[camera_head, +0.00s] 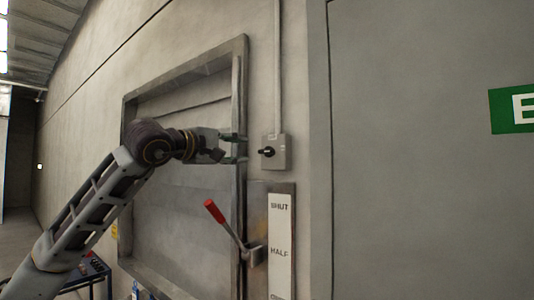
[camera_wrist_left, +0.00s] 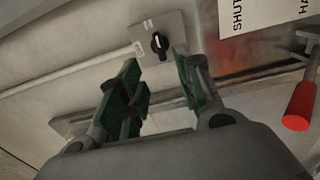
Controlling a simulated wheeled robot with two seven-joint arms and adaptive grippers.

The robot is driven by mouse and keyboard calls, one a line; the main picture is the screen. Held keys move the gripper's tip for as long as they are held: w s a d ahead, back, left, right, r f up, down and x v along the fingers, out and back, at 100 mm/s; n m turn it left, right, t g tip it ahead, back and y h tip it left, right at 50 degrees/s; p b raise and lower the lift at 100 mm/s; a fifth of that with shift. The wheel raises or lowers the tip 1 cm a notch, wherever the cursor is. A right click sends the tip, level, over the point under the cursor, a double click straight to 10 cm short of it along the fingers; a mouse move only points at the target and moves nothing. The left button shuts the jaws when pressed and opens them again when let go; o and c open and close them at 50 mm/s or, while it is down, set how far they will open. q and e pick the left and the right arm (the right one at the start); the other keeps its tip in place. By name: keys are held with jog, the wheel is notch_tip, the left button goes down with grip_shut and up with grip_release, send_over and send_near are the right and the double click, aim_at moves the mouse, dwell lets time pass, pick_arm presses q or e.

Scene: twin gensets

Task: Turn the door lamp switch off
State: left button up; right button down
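The door lamp switch (camera_head: 275,152) is a grey box on the wall left of the door, with a black rotary knob (camera_head: 267,152) and a conduit running up from it. In the left wrist view the switch plate (camera_wrist_left: 174,32) and its black knob (camera_wrist_left: 160,43) show beyond the fingertips. My left gripper (camera_head: 240,148) is open just left of the switch, apart from the knob. In the left wrist view its two green-padded fingers (camera_wrist_left: 158,80) are spread with nothing between them. My right gripper is in neither view.
A red-handled lever (camera_head: 214,211) sticks out below the switch, beside a plate marked SHUT and HALF (camera_head: 280,240). A framed wall recess (camera_head: 185,180) lies behind my left arm. A grey door (camera_head: 420,180) with a green sign (camera_head: 513,109) fills the right.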

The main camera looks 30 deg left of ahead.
aim_at(264, 152)
pick_arm(q)
jog(key=w+p, duration=0.1)
jog(key=w, duration=0.3)
jog(key=w+p, duration=0.2)
jog(key=w, duration=0.3)
jog(key=w+d+p, duration=0.1)
jog(key=w+p, duration=0.1)
jog(key=w, duration=0.2)
jog(key=shift+w, duration=0.4)
grip_shut()
